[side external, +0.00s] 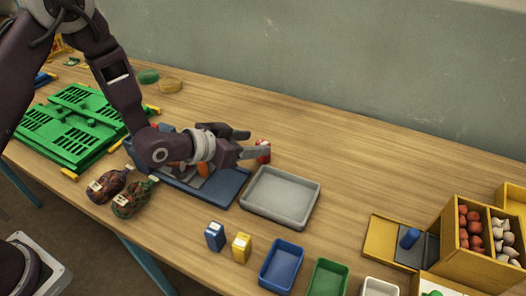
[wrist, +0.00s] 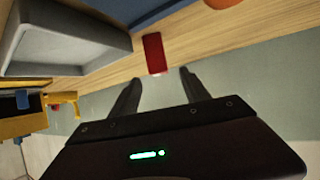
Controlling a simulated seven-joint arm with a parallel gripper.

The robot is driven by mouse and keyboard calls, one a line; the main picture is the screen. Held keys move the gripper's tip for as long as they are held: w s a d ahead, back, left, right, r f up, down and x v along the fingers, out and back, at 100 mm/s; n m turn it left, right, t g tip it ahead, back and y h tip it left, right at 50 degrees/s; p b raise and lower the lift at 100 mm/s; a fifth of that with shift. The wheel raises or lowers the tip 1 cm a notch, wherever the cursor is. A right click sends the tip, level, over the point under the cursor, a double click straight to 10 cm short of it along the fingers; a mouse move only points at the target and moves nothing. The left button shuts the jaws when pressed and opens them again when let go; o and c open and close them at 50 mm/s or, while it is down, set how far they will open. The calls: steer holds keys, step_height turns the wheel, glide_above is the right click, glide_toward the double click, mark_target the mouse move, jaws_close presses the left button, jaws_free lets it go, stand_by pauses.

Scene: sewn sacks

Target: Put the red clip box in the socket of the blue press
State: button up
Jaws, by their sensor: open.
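The red clip box (side external: 264,148) stands on the table behind the grey tray, partly hidden by a finger of my gripper (side external: 257,144). In the wrist view the red clip box (wrist: 154,53) is just ahead of the gap between the fingertips of my gripper (wrist: 160,75). The fingers are apart with nothing held between them. A blue base (side external: 228,187), which looks like the blue press, lies left of the grey tray under my arm. My arm hides much of it, and I cannot make out its socket. An orange part (side external: 203,169) shows there.
The grey tray (side external: 248,201) is close to the red box. A blue clip box (side external: 214,236) and a yellow one (side external: 241,247) stand near the front edge. Netted sacks (side external: 130,198) and green crates (side external: 75,125) lie left.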

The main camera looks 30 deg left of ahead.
step_height(320, 180, down, 2)
steer(key=shift+f, duration=0.1)
steer(key=shift+w+d+f, duration=0.1)
steer(key=shift+w+f, duration=0.15)
steer(key=shift+f, duration=0.05)
steer(key=x, duration=0.6)
steer(key=shift+w+d+r, duration=0.2)
steer(key=shift+w, duration=0.15)
jaws_close()
